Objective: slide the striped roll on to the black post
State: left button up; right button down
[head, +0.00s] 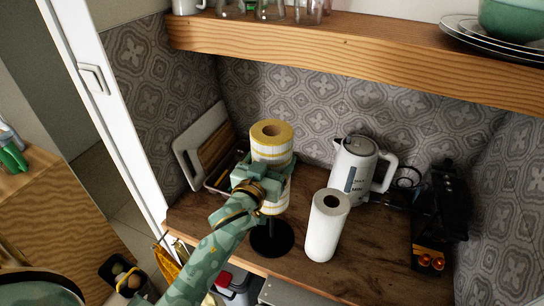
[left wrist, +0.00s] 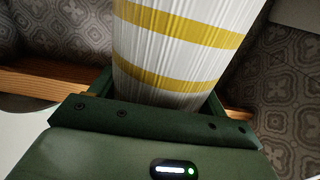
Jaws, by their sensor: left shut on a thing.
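The striped roll (head: 271,148), white with yellow bands, is upright in the head view, with its brown core hole facing up. My left gripper (head: 264,173) is shut around its middle. The roll fills the upper middle of the left wrist view (left wrist: 180,55), between the green jaws. The black post (head: 271,225) stands on a round black base (head: 272,240) on the counter, directly below the roll in the picture. Only a short lower part of the post shows under the roll. Whether its top is inside the core is hidden. My right gripper is not in view.
A plain white paper roll (head: 326,228) stands close to the right of the base. A kettle (head: 358,168) is behind it, and a black appliance (head: 440,210) is at the right. Boards (head: 207,145) lean at the left. A wooden shelf (head: 370,48) overhangs the back.

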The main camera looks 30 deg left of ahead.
pick_arm(q)
notch_tip(320, 180, down, 17)
jog(key=b, duration=1.1)
dwell(0.3)
jog(key=o, duration=1.1)
jog(key=shift+s, duration=0.1)
jog(key=s, duration=1)
jog(key=s+d, duration=0.1)
jog(key=s, duration=0.5)
jog(key=shift+s, duration=0.1)
